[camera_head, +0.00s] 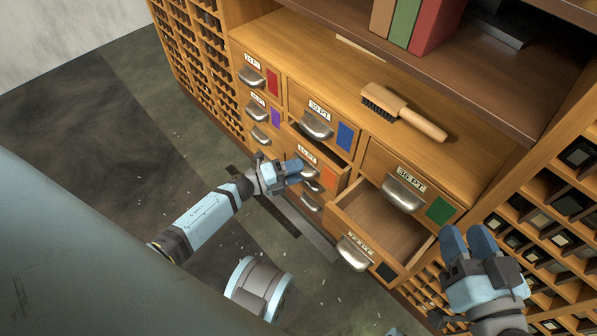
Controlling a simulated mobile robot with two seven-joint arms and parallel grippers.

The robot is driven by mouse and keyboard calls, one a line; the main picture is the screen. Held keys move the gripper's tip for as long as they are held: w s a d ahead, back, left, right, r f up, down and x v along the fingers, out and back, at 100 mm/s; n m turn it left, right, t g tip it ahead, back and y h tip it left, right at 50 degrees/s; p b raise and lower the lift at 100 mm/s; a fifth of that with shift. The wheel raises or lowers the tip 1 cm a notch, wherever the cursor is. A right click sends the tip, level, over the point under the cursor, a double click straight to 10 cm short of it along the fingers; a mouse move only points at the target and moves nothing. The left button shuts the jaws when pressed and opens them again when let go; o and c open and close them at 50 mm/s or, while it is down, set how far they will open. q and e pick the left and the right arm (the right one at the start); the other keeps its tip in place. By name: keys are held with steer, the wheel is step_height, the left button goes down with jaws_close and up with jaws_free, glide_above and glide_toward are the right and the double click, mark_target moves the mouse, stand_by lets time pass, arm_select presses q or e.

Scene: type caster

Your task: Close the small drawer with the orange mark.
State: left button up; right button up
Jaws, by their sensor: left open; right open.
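The small drawer with the orange mark (329,178) is in the middle column of the wooden cabinet, below the drawer with the blue mark (345,135). It stands partly pulled out, with a dark gap showing above its front. My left gripper (296,171) is at the left part of this drawer's front, by its label and metal handle, and partly covers the handle. It is open; whether it touches the front cannot be told. My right gripper (468,240) is open and empty at the lower right, apart from the orange-marked drawer and near the cabinet's right side.
A large drawer with a black mark (386,271) stands wide open and empty at the lower right. The green-marked drawer (438,210) above it looks shut. A brush (403,112) lies on the cabinet's ledge. The floor at left is mostly free.

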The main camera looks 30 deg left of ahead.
mark_target(306, 163)
arm_select(q)
steer(key=shift+w+d, duration=0.3)
arm_select(e)
steer(key=shift+f, duration=0.1)
arm_select(q)
steer(key=shift+c, duration=0.2)
jaws_close()
steer(key=w, duration=0.2)
steer(key=w+d, duration=0.1)
steer(key=shift+w+d+b, duration=0.15)
steer(key=shift+w+b, duration=0.25)
steer(key=shift+r, duration=0.1)
steer(key=shift+o, duration=0.2)
jaws_free()
steer(key=shift+w, duration=0.1)
arm_select(e)
steer(key=shift+w+d+n+t, duration=0.2)
steer(key=shift+w+n+t, duration=0.05)
steer(key=shift+n+t, duration=0.05)
arm_select(q)
steer(key=p+v, duration=0.3)
steer(key=v, duration=1)
steer(key=shift+s+a+p, duration=0.2)
steer(key=shift+s+p, duration=0.15)
arm_select(e)
steer(key=r, duration=0.2)
steer(key=r+m+t, duration=0.1)
steer(key=shift+s+a+r, duration=0.1)
steer(key=shift+s+r, duration=0.2)
steer(key=shift+r, duration=0.05)
